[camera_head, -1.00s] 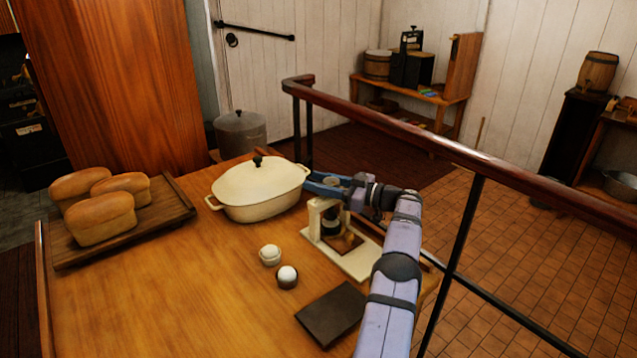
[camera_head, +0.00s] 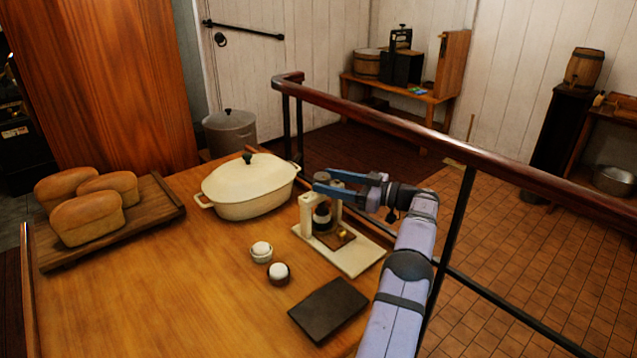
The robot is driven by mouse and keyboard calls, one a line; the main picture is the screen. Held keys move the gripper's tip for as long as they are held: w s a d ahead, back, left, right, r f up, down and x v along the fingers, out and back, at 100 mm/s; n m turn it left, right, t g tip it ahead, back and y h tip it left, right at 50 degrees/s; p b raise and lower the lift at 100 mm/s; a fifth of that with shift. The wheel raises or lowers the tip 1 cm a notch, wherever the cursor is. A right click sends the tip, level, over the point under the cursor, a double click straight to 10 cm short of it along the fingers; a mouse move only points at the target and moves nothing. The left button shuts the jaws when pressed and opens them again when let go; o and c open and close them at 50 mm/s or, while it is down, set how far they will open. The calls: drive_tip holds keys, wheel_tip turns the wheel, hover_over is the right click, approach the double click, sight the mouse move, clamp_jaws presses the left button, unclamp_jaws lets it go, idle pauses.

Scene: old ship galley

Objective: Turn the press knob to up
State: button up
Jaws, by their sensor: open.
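The press is a small cream frame on a flat cream base (camera_head: 365,258), standing near the table's railing side. A dark round part (camera_head: 322,217) sits inside its frame. The press knob (camera_head: 338,184) is a grey round piece at the top of the frame. My gripper (camera_head: 317,181) reaches in from the right at the knob's height. Its blue fingers are apart, one on the far side and one on the near side of the knob. Contact with the knob cannot be made out. The fingers partly hide the knob, so its marking and setting are not visible.
A cream lidded pot (camera_head: 250,187) stands just left of the press. Two small cups (camera_head: 262,252) (camera_head: 279,273) and a dark slab (camera_head: 328,308) lie in front. Bread loaves sit on a wooden board (camera_head: 160,210). A railing (camera_head: 440,147) runs behind the press.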

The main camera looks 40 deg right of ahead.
drive_tip(key=shift+s+d, duration=0.25)
drive_tip(key=shift+s, duration=0.2)
